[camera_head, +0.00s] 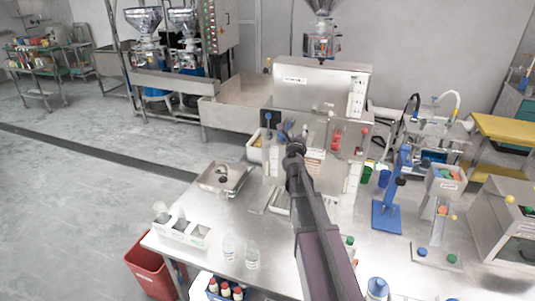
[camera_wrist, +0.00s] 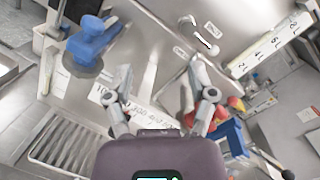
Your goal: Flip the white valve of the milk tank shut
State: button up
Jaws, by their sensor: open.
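A small white valve lever (camera_wrist: 207,42) shows at the upper middle of the wrist view, on the front of a steel tank wall (camera_wrist: 245,14). It lies slanted in the picture and looks apart from my fingers. My gripper (camera_wrist: 160,82) is open and empty below it, its two fingers spread, with a steel edge and labelled panel (camera_wrist: 140,106) behind them. In the head view my gripper (camera_head: 293,152) is in front of the dispenser panel (camera_head: 313,137). I cannot pick out the white valve there; it is too small or hidden by my arm.
A blue valve handle (camera_wrist: 93,44) stands left of my fingers. A white level gauge (camera_wrist: 268,46) is at the right, with red and blue parts (camera_wrist: 228,128) below it. A blue stand (camera_head: 387,215) and a steel tray (camera_head: 224,177) flank my arm on the table.

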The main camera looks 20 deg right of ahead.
jog(key=s+a+f+n+y+b, duration=0.1)
jog(key=s+a+f+n+y, duration=0.1)
jog(key=a+f+n+y, duration=0.3)
jog(key=shift+a+f+n+y+b, duration=0.15)
jog(key=shift+a+n+y+b, duration=0.2)
jog(key=shift+a+n+y, duration=2.7)
jog(key=shift+w+a+n+h, duration=0.1)
jog(key=shift+a+n+h, duration=0.7)
jog(key=shift+n+h, duration=0.3)
jog(key=s+a+f+n+g+y+b, duration=0.3)
jog(key=s+a+f+n+g, duration=0.55)
jog(key=s+f+n, duration=0.35)
jog(key=s+d+f+n+g+h+b, duration=0.1)
jog(key=s+f+n+g, duration=0.3)
jog(key=s, duration=0.4)
jog(key=s+d+f+n+g+h+b, duration=0.1)
jog(key=s+f+n+g+h, duration=0.2)
jog(key=s, duration=0.5)
notch_tip(320, 180, down, 2)
jog(key=shift+s+d+f+n+g, duration=0.1)
jog(key=shift+s+d+n+g, duration=0.1)
jog(key=shift+s+n+g, duration=0.35)
